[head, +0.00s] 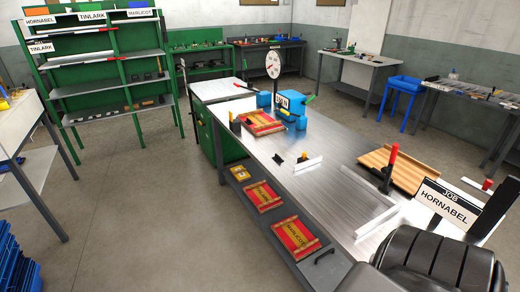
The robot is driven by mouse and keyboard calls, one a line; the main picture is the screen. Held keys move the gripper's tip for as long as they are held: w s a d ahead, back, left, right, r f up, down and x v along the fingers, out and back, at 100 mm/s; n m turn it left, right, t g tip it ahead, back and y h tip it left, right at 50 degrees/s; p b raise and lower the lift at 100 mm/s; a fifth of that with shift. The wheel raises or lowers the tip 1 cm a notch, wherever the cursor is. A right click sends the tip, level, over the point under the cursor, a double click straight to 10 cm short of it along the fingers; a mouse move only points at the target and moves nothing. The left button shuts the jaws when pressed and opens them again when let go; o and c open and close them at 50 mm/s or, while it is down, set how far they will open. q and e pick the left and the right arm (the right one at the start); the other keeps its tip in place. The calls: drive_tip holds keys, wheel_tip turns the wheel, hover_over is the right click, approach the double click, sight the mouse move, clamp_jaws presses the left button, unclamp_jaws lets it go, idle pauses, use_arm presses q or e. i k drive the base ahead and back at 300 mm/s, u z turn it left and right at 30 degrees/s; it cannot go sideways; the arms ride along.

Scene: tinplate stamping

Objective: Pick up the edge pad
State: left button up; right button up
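I cannot tell for certain which thing is the edge pad. A longer pale strip (376,220) lies nearer on the bench. Neither of my grippers shows in the head view. A rounded black shape at the lower right hides part of the bench's near end.
A slatted wooden board (410,170) lies behind a red-handled clamp (388,168). A JOB HORNABEL sign (447,205) stands at the near right. A blue machine (290,105) and red-yellow panel (261,122) occupy the far end. More panels lie on the lower shelf (295,238). Left floor is open.

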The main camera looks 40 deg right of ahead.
sight(277, 158)
drive_tip(key=i, duration=2.95)
drive_tip(key=z, duration=4.1)
